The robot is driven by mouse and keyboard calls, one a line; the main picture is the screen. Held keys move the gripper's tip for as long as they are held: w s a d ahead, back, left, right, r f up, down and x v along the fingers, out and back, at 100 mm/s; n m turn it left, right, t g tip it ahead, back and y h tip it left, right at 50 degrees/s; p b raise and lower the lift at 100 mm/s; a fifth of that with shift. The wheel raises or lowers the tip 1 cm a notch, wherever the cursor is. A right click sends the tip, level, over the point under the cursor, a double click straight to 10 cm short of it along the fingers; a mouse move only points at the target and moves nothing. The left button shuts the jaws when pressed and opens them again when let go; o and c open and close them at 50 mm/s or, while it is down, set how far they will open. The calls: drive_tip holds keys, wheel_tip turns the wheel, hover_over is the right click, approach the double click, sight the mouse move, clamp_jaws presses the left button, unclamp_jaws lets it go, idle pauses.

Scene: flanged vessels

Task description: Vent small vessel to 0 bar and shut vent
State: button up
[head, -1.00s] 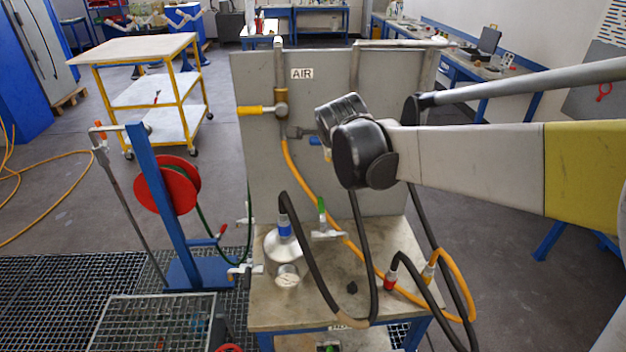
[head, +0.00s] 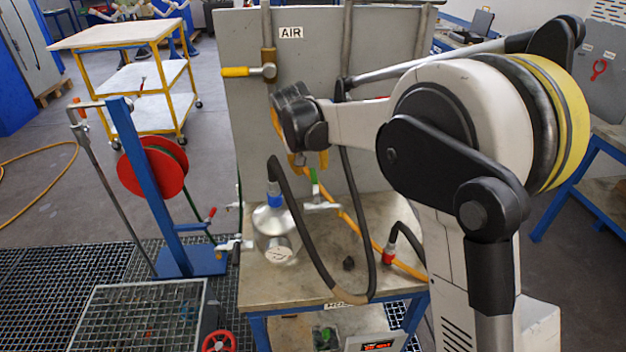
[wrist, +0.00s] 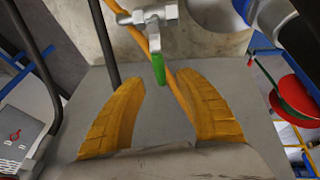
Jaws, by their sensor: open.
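The small metal vessel (head: 268,222) stands on the bench with a blue coupling and black hose on top. Its round gauge (head: 278,254) faces front; I cannot read the needle. A valve with an upright green handle (head: 315,188) is just right of the vessel. In the wrist view the green handle (wrist: 158,68) hangs from a silver valve body (wrist: 152,18).
A yellow hose (head: 345,215) and the black hose (head: 310,265) run close to the valve. A grey panel (head: 240,110) marked AIR stands behind, with a yellow-handled valve (head: 250,72). A blue post with a red reel (head: 150,170) stands left. The bench front (head: 290,290) is fairly clear.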

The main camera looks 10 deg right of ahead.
sight(313, 175)
drive_tip(key=b+x, duration=0.1)
drive_tip(key=x, duration=0.4)
drive_tip(key=shift+c, duration=0.4)
drive_tip(key=shift+r, duration=0.1)
clamp_jaws()
